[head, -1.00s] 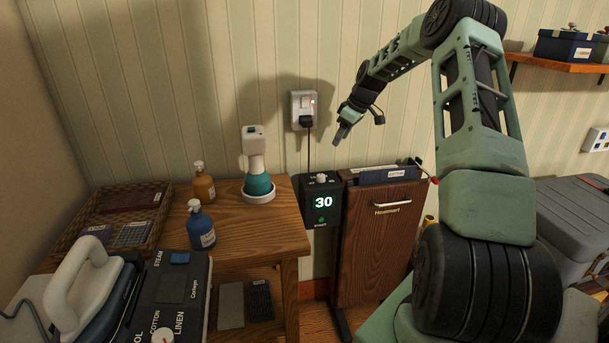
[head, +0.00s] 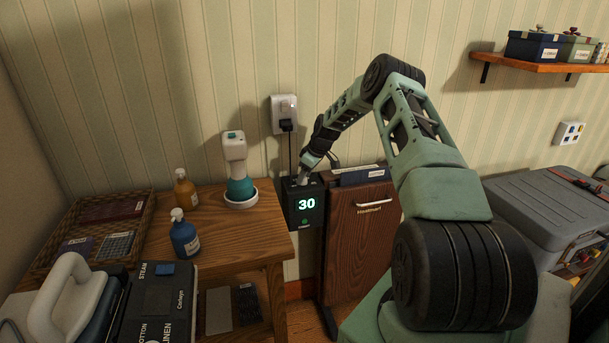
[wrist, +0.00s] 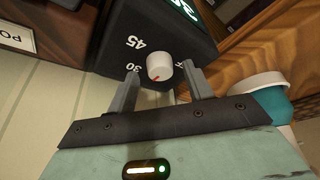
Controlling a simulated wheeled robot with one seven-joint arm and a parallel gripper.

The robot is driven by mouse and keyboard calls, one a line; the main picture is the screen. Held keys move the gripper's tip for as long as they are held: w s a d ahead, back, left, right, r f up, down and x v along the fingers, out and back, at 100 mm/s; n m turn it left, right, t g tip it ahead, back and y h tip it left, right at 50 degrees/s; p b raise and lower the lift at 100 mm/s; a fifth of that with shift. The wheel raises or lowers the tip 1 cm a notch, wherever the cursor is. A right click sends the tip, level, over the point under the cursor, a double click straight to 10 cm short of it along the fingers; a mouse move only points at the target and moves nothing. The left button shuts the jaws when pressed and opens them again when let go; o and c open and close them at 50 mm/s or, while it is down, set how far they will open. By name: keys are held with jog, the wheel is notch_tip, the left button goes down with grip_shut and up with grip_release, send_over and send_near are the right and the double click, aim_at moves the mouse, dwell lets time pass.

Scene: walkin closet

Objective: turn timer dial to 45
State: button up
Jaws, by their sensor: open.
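The black timer (head: 304,211) hangs beside the wooden table, and its green display reads 30. In the wrist view, the round white dial (wrist: 160,67) sits on the timer's top face (wrist: 118,45), with a red mark on its edge near the 30. The printed 45 is a little farther round. My gripper (wrist: 160,88) is open, with one finger on each side of the dial; I cannot tell whether they touch it. In the head view my gripper (head: 304,180) is at the timer's top and hides the dial.
A teal and white device (head: 238,175), an orange bottle (head: 186,190) and a blue bottle (head: 183,236) stand on the table (head: 225,222). A plug and cord (head: 287,126) are on the wall behind. A wooden cabinet (head: 350,235) is close right of the timer.

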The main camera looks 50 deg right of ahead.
jog(key=shift+w+f, duration=0.15)
jog(key=shift+f, duration=0.2)
jog(key=c, duration=1)
jog(key=shift+o, duration=0.2)
